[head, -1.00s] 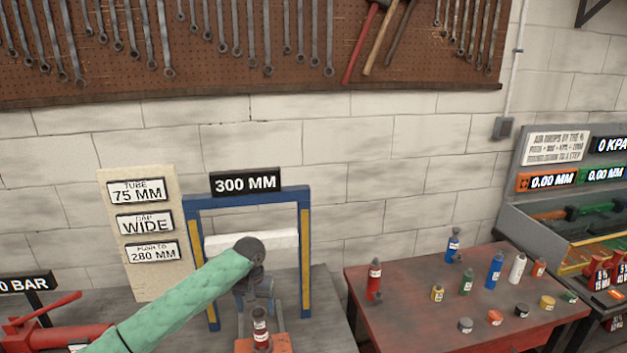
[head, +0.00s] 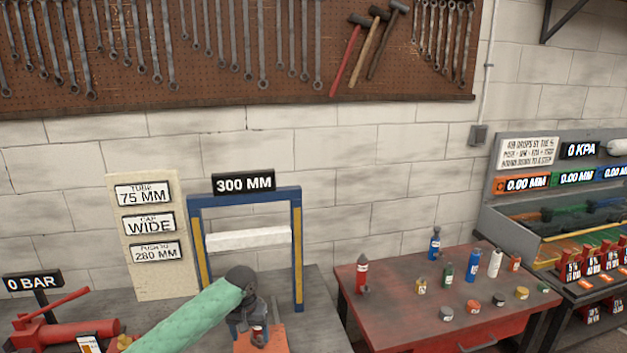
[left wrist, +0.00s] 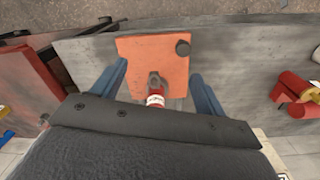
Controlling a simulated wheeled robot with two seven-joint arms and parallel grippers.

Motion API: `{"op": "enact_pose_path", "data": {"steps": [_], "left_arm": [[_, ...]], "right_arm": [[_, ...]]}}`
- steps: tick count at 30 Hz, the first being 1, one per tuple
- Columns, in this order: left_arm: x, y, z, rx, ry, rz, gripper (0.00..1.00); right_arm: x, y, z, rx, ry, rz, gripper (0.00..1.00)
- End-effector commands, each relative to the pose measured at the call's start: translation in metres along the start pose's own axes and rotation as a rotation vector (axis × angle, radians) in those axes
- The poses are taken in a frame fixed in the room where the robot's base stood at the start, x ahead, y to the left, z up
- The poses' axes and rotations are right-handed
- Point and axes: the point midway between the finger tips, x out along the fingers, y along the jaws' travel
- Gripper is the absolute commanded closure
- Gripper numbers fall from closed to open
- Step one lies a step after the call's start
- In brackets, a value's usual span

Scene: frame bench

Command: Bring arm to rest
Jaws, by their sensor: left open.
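My left arm, green with a dark wrist joint, comes in from the lower left in the head view. My left gripper (head: 250,322) hangs below that joint, over an orange block (head: 268,342) in front of the blue frame (head: 298,250). In the left wrist view the two blue fingers of the gripper (left wrist: 159,74) are wide apart. The orange block (left wrist: 135,58) lies beyond and between them. A red cylinder with a white label (left wrist: 155,99) stands there, partly hidden by my gripper's dark body, with a gap to both fingers. My right gripper is out of view.
A white bar (head: 248,239) spans the blue frame under a 300 MM sign (head: 243,183). A red press tool (head: 62,330) stands at the left. The red table (head: 400,318) at the right holds several small bottles and tins. A sign board (head: 148,280) stands behind.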

Motion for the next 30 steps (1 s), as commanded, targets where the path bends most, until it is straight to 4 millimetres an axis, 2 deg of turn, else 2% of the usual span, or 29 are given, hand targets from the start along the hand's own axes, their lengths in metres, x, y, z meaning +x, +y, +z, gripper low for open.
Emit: {"op": "enact_pose_path", "data": {"steps": [8, 11, 20, 26, 30], "left_arm": [[0.057, 0.01, 0.012, 0.011, 0.021, 0.04, 0.27], [0.086, 0.015, 0.02, 0.014, 0.032, 0.058, 0.27], [0.204, 0.028, 0.062, 0.025, 0.083, 0.115, 0.27], [0.285, 0.033, 0.104, 0.028, 0.117, 0.136, 0.27], [0.342, 0.034, 0.142, 0.029, 0.136, 0.139, 0.27]], "right_arm": [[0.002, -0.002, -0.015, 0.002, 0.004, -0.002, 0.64], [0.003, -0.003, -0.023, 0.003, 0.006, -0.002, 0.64], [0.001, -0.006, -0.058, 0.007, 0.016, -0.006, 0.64], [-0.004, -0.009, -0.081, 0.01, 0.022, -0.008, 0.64], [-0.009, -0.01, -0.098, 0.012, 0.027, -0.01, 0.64]]}}
